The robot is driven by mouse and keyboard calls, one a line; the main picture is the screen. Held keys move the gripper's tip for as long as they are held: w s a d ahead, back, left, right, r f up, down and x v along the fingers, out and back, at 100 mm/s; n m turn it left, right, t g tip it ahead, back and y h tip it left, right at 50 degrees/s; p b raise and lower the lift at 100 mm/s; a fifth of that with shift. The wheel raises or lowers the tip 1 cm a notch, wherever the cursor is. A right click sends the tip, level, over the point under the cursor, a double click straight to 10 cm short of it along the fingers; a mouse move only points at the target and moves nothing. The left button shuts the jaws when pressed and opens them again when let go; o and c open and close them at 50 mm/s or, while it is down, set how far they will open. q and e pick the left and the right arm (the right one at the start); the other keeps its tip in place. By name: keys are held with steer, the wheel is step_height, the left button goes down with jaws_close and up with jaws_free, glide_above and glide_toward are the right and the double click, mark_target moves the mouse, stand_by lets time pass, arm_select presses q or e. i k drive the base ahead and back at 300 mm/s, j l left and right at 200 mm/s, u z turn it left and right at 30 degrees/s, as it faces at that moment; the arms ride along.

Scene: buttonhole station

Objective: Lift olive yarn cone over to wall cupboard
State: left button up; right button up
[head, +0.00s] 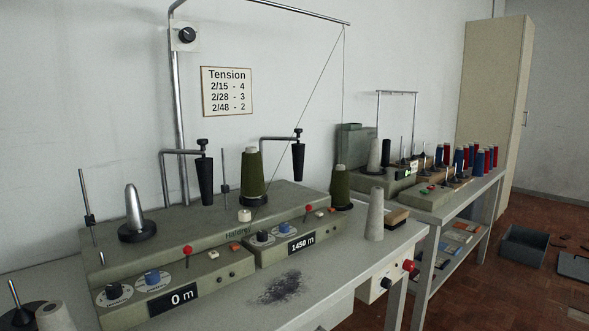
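Two olive yarn cones show in the head view. One olive cone (253,173) stands upright on the grey-green winding machine (215,235), with a pale tip at its top. A second olive cone (341,188) stands upright on a dark round base at the machine's right end. A thin thread runs from the overhead rod down toward the machine. A tall beige cupboard (494,105) stands against the wall at the far right, and its door looks closed. Neither of my grippers is in view.
A bare grey cone (375,214) stands near the front bench's (350,258) right end. Dark fluff (280,288) lies on the bench. A second bench (480,190) with red and blue spools stands between here and the cupboard. A grey bin (523,247) sits on the brown floor.

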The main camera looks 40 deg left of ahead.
mark_target(252, 175)
steer(key=i+l+u, duration=0.1)
steer(key=i+u, duration=0.3)
steer(key=i, duration=0.15)
steer(key=i+l+u, duration=0.25)
steer(key=i+u, duration=0.15)
steer(key=i+l+u, duration=0.4)
steer(key=i+l, duration=0.05)
steer(key=i, duration=0.1)
